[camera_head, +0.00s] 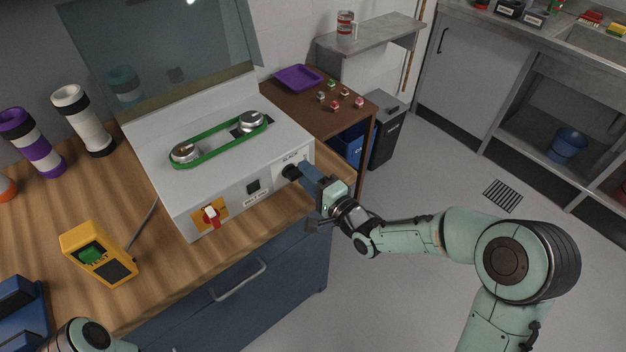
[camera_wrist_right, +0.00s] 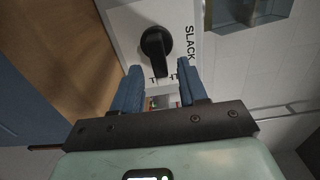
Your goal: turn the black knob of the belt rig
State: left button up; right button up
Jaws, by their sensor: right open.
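The belt rig (camera_head: 222,185) is a white box on the wooden bench, with a green belt (camera_head: 215,143) around two metal pulleys on top. Its black knob (camera_head: 290,172) is at the right end of the front panel. In the right wrist view the knob (camera_wrist_right: 156,48) shows beside the word SLACK, its pointer bar roughly upright. My right gripper (camera_head: 306,178) is open, its blue fingers pointing at the knob; in the right wrist view the gripper (camera_wrist_right: 160,78) has the knob just beyond and between its fingertips. Contact cannot be made out. Part of my left arm (camera_head: 85,338) shows; its gripper is out of view.
A red switch (camera_head: 211,216) and a dark square button (camera_head: 253,187) are on the same panel. A yellow meter (camera_head: 98,254) stands left on the bench. White (camera_head: 83,120) and purple (camera_head: 32,143) tubes stand behind. A brown side table (camera_head: 347,121) is right of the rig.

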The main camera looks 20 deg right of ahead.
jog(key=v, duration=1.3)
jog(key=shift+s, duration=0.2)
notch_tip(320, 180, down, 19)
jog(key=s+n+g+h+p, duration=0.2)
jog(key=n+g+h+p, duration=0.1)
jog(key=g+p, duration=0.3)
jog(key=s+a+f+n+g+p, duration=0.1)
jog(key=s+a+f+n+g, duration=0.2)
jog(key=s+f+g, duration=0.3)
jog(key=s+a+f+n+g+p, duration=0.2)
jog(key=s+a+f+n+g, duration=0.2)
jog(key=s, duration=1)
notch_tip(320, 180, down, 4)
jog(key=shift+s+a+r+g, duration=0.2)
jog(key=shift+s+a+g, duration=0.1)
jog(key=shift+a+g, duration=0.6)
jog(key=shift+d, duration=0.1)
jog(key=shift+c, duration=0.3)
